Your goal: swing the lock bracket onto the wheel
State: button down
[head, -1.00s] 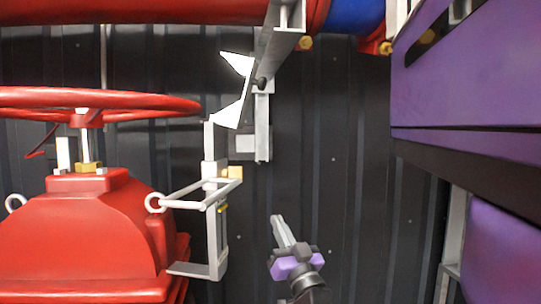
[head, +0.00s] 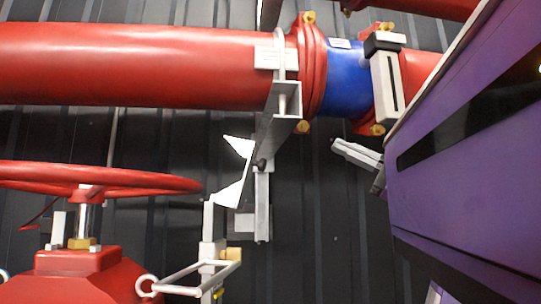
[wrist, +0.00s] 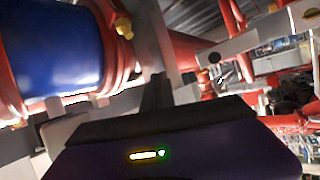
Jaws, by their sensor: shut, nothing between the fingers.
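The red handwheel (head: 120,181) is on the left in the head view, above a red valve body (head: 85,280). To its right stands a pale grey bracket, which looks like the lock bracket (head: 210,222), with a white notched plate (head: 232,190) on top. The bracket stands beside the wheel's rim, with a gap visible between them. My gripper (head: 336,146) is shut and empty, right of the bracket and below the blue pipe section. Part of it is hidden behind my purple arm. In the wrist view, the bracket and wheel cannot be made out.
A red pipe (head: 130,65) with a blue section (head: 345,80) crosses above. A grey support (head: 262,200) hangs behind the bracket. Dark ribbed wall (head: 320,220) lies behind. The blue section also shows close in the wrist view (wrist: 55,55). Space between bracket and gripper looks clear.

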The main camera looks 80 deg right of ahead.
jog(key=w+a+f+n+g+y, duration=0.2)
jog(key=a+f+n+g+y, duration=0.15)
jog(key=n, duration=0.25)
jog(key=p, duration=0.4)
send_near(256, 149)
jog(key=shift+t+y, duration=0.35)
jog(key=shift+y, duration=0.1)
jog(key=x, duration=0.6)
jog(key=shift+f, duration=0.25)
jog(key=shift+w, duration=0.5)
jog(key=shift+w+r, duration=0.65)
jog(key=shift+r, duration=0.1)
